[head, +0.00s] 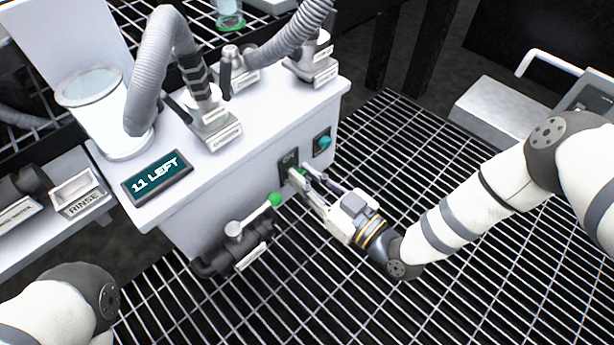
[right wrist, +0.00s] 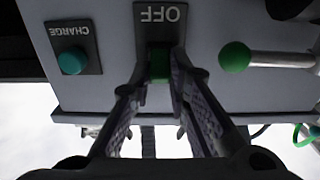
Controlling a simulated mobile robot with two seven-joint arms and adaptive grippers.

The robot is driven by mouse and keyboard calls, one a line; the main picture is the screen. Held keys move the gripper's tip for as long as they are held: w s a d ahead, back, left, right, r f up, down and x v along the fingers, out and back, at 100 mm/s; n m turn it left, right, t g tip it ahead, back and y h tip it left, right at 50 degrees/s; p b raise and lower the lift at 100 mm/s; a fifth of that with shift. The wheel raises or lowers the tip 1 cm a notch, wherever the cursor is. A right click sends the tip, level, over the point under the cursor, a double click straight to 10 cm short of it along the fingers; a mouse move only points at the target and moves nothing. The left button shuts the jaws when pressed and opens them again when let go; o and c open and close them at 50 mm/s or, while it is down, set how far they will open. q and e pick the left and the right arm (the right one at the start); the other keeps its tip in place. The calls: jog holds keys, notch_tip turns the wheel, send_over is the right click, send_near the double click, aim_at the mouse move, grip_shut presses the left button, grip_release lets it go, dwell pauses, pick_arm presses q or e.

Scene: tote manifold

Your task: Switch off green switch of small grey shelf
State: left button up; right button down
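The small grey shelf is a light grey cabinet (head: 240,150). In the head view the switch is largely hidden by my fingers. My right gripper (head: 303,175) is at the switch. In the right wrist view its fingertips (right wrist: 161,70) lie close against both sides of the switch, closed around it. My left gripper is out of view; only part of the left arm shows at lower left.
A teal CHARGE button (head: 323,143) is beside the switch. A green-knobbed lever (head: 272,201) sticks out on the other side, close to my gripper. A display reading 11 LEFT (head: 157,178) and several hoses are on top. Open grating floor (head: 440,170) lies in front.

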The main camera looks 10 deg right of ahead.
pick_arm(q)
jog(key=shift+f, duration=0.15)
pick_arm(e)
jog(key=shift+f, duration=0.1)
pick_arm(q)
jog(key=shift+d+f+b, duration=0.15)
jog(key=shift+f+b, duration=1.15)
jog(key=shift+b, duration=0.65)
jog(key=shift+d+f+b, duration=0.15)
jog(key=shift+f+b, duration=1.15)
jog(key=shift+b, duration=0.65)
pick_arm(e)
jog(key=shift+f+t+y, duration=0.65)
jog(key=shift+t+y, duration=0.35)
jog(key=shift+t, duration=0.35)
jog(key=shift+f+t+y, duration=0.65)
jog(key=shift+t+y, duration=0.35)
jog(key=shift+t, duration=0.35)
jog(key=c, duration=1.5)
grip_release()
jog(key=shift+f, duration=0.1)
jog(key=v, duration=1.2)
jog(key=shift+w+a+f, duration=0.1)
